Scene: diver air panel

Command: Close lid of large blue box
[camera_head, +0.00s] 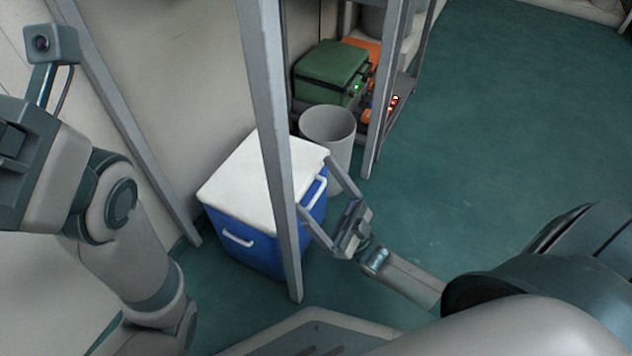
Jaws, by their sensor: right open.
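The large blue box (255,245) stands on the floor left of centre. Its white lid (240,182) lies flat on top and looks shut, with no gap that I can see. A grey upright post crosses in front of the box and hides part of the lid and front. My right gripper (315,184) is open and empty at the right side of the box. Its two fingers are spread toward the lid's right edge and the side handle; I cannot tell whether they touch. My left arm shows at the left edge, but its fingertips are out of view.
The grey post (272,135) stands close in front of the box. A grey bin (328,127) is right behind the box. A green case (332,68) and orange items sit on the rack beyond. The teal floor (500,110) at right is clear.

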